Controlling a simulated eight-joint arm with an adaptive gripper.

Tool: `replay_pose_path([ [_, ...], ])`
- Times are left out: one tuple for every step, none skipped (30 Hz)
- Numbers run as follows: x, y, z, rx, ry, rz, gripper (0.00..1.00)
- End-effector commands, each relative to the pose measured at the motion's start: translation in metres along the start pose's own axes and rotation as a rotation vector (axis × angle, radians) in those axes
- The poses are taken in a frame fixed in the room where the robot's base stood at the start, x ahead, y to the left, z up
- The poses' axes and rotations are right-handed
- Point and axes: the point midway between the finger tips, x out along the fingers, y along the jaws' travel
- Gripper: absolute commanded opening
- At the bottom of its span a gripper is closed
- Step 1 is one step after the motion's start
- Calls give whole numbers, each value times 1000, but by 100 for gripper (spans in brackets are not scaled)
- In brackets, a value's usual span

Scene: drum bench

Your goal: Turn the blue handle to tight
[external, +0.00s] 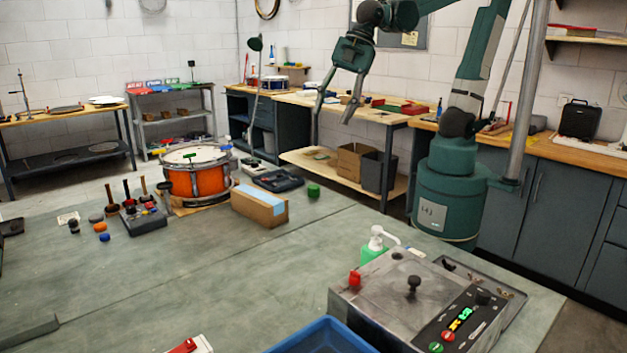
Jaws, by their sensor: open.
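An orange drum (197,182) with a pale head stands on the bench at left of centre. A small blue piece (227,148) shows at its right rim; it may be the blue handle, but it is too small to tell its shape or how far it is turned. A small green bar (190,156) shows at the drum's head. My gripper (334,112) hangs at upper centre with its fingers spread, open and empty. In the picture it is above and to the right of the drum, apart from it.
A cardboard box (259,206) and a dark tray (277,180) sit right of the drum. Mallets and small pots stand left, by a grey control box (143,219). A metal machine (400,300) and blue bin (318,338) fill the front right. The bench's middle is clear.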

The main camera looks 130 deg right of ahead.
Motion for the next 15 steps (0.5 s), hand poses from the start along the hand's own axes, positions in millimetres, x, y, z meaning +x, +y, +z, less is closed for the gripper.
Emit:
replay_pose_path([
  [1,12,-3,-21,-10,-3,46],
  [2,18,-4,-36,-16,-6,46],
  [3,26,-5,-56,-24,-9,46],
  [4,32,-6,-71,-30,-11,46],
  [5,38,-6,-87,-35,-14,46],
  [7,46,-7,-108,-43,-18,46],
  [8,52,-8,-122,-49,-22,46],
  [10,58,-8,-137,-54,-25,46],
  [12,66,-8,-158,-61,-30,46],
  [14,72,-9,-174,-66,-33,46],
  [15,78,-9,-188,-71,-37,46],
  [18,86,-8,-208,-78,-43,46],
  [19,93,-9,-224,-83,-47,46],
  [21,99,-9,-239,-87,-51,46],
  [24,107,-9,-259,-93,-56,46],
])
